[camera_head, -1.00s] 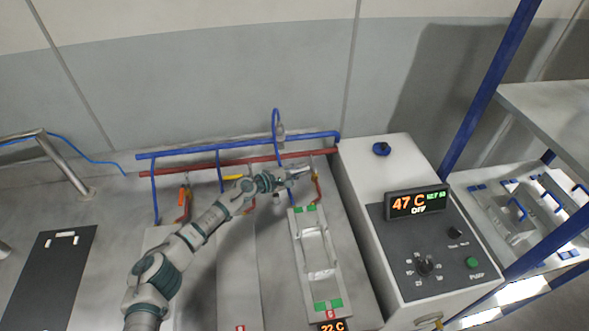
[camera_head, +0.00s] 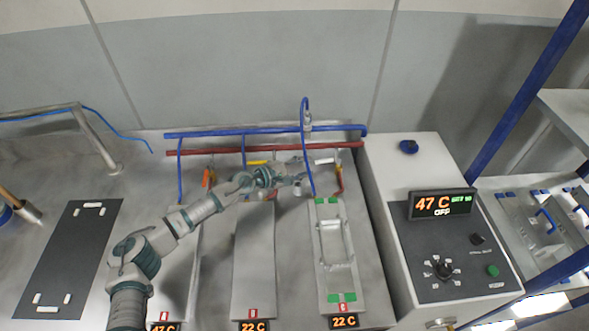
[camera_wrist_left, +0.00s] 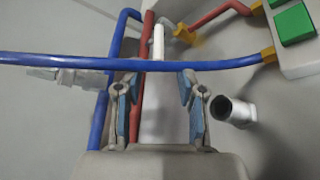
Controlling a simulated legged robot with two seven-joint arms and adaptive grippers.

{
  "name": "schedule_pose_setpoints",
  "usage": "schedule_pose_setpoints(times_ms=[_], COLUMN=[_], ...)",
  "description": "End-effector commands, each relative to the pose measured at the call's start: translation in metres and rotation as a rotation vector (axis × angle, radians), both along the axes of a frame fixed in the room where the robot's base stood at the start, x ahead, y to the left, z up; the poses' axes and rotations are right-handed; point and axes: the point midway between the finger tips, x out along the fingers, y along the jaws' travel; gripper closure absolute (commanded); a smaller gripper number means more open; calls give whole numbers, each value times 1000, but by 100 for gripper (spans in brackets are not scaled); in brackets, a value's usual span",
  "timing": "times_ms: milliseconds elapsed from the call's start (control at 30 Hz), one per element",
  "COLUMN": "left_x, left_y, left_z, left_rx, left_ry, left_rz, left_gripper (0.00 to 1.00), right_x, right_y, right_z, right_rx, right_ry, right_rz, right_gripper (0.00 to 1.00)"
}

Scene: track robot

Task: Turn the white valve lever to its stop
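The white valve lever (camera_head: 325,160) sticks out sideways at the red pipe, above the right-hand plate, in the head view. In the left wrist view it is a white bar (camera_wrist_left: 158,42) pointing up, beyond the fingers. My left gripper (camera_head: 303,175) is just left of the lever, apart from it. In the left wrist view its two fingers (camera_wrist_left: 160,105) stand apart with nothing gripped between them. A blue hose (camera_wrist_left: 225,64) crosses in front of the fingertips, between them and the lever. My right gripper is not in view.
A yellow lever (camera_head: 257,162) and an orange lever (camera_head: 208,178) sit farther left along the red pipe (camera_head: 225,152). A blue pipe (camera_head: 225,134) runs above. The control box (camera_head: 392,165) stands to the right. A metal frame (camera_head: 333,243) lies on the right-hand plate.

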Motion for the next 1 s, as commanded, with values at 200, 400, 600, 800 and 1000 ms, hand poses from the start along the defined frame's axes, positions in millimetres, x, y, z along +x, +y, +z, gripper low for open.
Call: schedule_pose_setpoints(times_ms=[200,400,600,800,1000], left_x=[-19,-23,-23,-24,-27], left_y=[28,34,34,35,35], left_z=[6,8,8,41,135], left_rx=[0,-1,0,-1,-1], left_ry=[2,2,2,-17,-57], left_rz=[0,-1,0,0,0], left_gripper=[61,61,61,61,61], right_x=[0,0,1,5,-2], right_y=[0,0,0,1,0], right_z=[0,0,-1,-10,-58], right_rx=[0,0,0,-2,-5], right_ry=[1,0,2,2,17], right_rz=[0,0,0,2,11], right_gripper=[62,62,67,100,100])
